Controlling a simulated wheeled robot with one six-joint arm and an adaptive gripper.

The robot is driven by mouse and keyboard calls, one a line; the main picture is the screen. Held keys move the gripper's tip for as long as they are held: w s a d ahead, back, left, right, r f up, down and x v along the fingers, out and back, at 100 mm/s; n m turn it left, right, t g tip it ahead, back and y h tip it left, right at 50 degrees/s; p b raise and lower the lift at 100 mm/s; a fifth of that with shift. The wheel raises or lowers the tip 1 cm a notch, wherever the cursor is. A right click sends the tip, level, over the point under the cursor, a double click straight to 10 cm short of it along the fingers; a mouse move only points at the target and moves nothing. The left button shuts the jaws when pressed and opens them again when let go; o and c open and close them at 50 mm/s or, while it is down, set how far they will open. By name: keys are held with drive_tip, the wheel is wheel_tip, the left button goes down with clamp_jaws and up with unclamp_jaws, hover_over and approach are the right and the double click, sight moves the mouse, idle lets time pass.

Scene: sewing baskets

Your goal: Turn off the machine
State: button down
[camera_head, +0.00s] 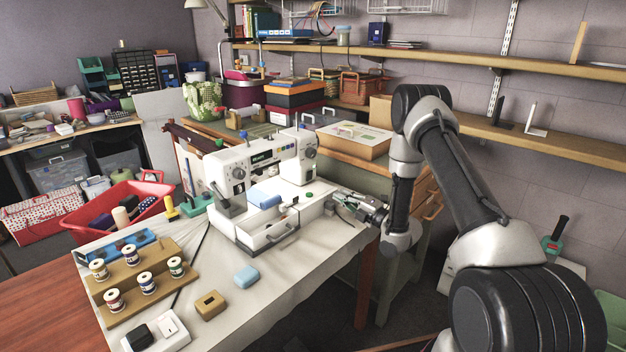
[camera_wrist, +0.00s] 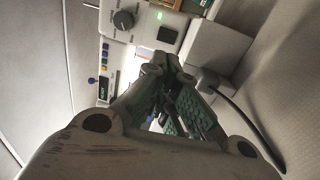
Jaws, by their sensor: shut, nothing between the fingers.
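The white sewing machine (camera_head: 228,170) stands on the cloth-covered table, with dials and a small display on its front. The wrist view shows the machine's side panel (camera_wrist: 125,38) with a dark dial (camera_wrist: 123,19), a small lit green light (camera_wrist: 162,17) and a dark square switch (camera_wrist: 168,38). My gripper (camera_head: 338,198) is at the machine's right end. In the wrist view its fingers (camera_wrist: 163,68) are shut and empty, with their tips just below the dark switch in the picture. I cannot tell whether they touch the machine.
A black cable (camera_wrist: 245,122) runs from a plug beside the fingers. The table's right front is clear.

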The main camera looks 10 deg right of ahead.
sight(305, 173)
drive_tip(key=x, duration=1.4)
drive_tip(key=shift+w+a+r, duration=0.25)
drive_tip(key=shift+w, duration=0.05)
drive_tip(key=shift+d, duration=0.1)
